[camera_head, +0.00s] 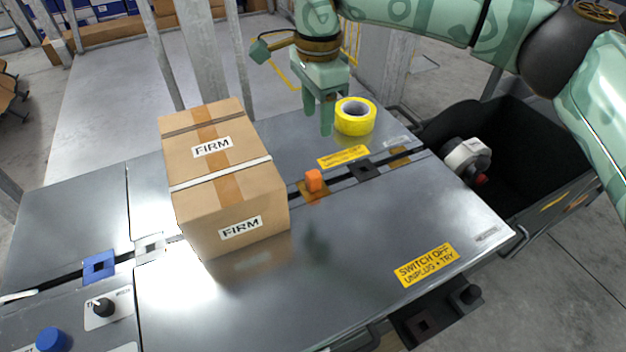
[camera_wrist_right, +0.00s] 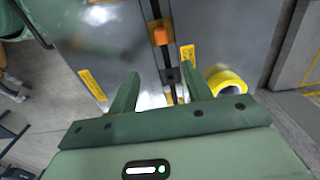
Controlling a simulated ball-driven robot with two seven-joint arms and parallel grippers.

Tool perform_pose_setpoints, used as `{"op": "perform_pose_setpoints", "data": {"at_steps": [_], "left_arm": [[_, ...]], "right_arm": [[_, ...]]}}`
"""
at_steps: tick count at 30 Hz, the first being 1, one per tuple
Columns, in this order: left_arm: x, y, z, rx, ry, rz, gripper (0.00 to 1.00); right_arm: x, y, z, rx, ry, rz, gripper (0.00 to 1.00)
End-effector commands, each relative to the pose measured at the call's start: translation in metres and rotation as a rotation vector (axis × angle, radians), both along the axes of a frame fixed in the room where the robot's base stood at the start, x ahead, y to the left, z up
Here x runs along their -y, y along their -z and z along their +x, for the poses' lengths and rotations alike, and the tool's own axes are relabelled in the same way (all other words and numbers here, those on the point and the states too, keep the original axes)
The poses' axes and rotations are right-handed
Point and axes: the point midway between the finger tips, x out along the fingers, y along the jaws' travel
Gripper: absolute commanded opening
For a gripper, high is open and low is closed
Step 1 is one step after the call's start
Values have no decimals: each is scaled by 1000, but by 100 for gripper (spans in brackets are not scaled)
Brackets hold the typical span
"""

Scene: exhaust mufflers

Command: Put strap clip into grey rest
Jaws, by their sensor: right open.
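A small orange block (camera_head: 313,181), which looks like the strap clip, sits on a brown-orange square rest (camera_head: 316,195) in the table's slot, right of the carton. It also shows in the right wrist view (camera_wrist_right: 160,36), beyond the fingers. A light grey square rest (camera_head: 149,248), apparently empty, lies in the slot left of the carton. My right gripper (camera_head: 318,120) is open and empty, pointing down above the table behind the clip and beside the yellow tape roll. It also shows in the wrist view (camera_wrist_right: 161,84). My left gripper is not seen.
A tall strapped carton (camera_head: 228,170) stands between the clip and the grey rest. Other slot rests are blue (camera_head: 99,267), black (camera_head: 363,171) and brown (camera_head: 399,156). A yellow tape roll (camera_head: 355,118) lies at the back. The table's front right is clear; a black bin (camera_head: 520,130) stands right.

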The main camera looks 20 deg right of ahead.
Motion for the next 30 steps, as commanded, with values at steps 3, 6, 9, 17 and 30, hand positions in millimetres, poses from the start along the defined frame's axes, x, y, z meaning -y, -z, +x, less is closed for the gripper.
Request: {"op": "perform_pose_setpoints", "data": {"at_steps": [3, 6, 9, 17, 30], "left_arm": [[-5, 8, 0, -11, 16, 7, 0], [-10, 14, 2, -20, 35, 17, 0], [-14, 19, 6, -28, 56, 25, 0], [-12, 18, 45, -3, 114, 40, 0], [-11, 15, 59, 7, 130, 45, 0]], "right_arm": [[0, 27, 1, -8, -2, 0, 49], [0, 52, 1, -10, -1, 1, 49], [0, 74, 1, -11, -1, 1, 49], [-1, 103, 0, -5, -1, 2, 49], [-1, 107, 0, -1, -1, 2, 49]]}}
